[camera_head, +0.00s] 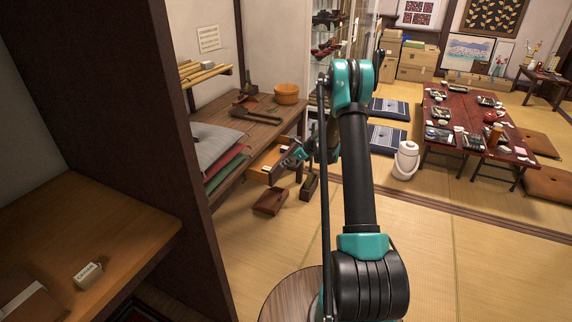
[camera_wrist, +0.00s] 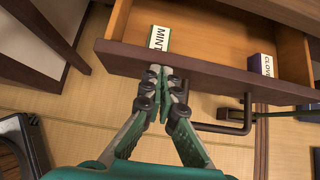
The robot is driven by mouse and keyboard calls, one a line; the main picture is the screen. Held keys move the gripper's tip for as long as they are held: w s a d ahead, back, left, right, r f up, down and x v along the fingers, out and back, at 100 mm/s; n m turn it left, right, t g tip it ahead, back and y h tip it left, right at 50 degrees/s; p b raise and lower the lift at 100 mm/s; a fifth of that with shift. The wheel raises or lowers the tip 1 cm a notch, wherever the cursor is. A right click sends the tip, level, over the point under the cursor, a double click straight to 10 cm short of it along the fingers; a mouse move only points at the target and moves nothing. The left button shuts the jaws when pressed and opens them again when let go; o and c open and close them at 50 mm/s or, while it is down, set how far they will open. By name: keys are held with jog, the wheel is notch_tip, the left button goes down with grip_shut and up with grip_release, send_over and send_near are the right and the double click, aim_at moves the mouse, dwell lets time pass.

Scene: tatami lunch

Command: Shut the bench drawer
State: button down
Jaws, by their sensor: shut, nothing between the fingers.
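The bench drawer (camera_head: 264,166) stands pulled out beneath the wooden bench top (camera_head: 263,130). In the wrist view its dark front board (camera_wrist: 225,77) runs across the picture, with the pale inside beyond it. A box marked MINT (camera_wrist: 159,38) and a box marked CLOVE (camera_wrist: 262,65) are in the drawer. A dark bar handle (camera_wrist: 225,129) is on the front board, right of my fingers. My gripper (camera_wrist: 161,73) is shut and empty, its fingertips overlapping the front board. I cannot tell whether they touch it. In the head view my gripper (camera_head: 291,159) is beside the drawer front.
A brown box (camera_head: 270,202) lies on the tatami below the drawer. Folded cushions (camera_head: 214,148) are at the bench's near end. A wooden tub (camera_head: 287,94) stands on the bench. A white flask (camera_head: 405,160) stands right of my arm. Open floor lies in front.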

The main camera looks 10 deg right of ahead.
jog(key=w+a, duration=0.2)
jog(key=a, duration=0.1)
jog(key=w+a, duration=0.2)
jog(key=a, duration=0.1)
jog(key=w+a, duration=0.2)
jog(key=a, duration=0.1)
jog(key=shift+a, duration=0.4)
jog(key=d, duration=0.1)
jog(key=s+d, duration=0.2)
jog(key=d, duration=0.1)
jog(key=shift+s+r, duration=0.25)
jog(key=v, duration=0.9)
jog(key=s+r+n+h, duration=0.2)
jog(key=s+r+n, duration=0.5)
jog(key=s, duration=0.5)
jog(key=s+d+n+h, duration=0.3)
jog(key=s+n, duration=0.5)
jog(key=s, duration=1)
jog(key=s+d+n+h, duration=0.2)
jog(key=s+n, duration=0.7)
jog(key=s, duration=1)
jog(key=shift+d+f+h, duration=0.4)
jog(key=shift+d, duration=0.7)
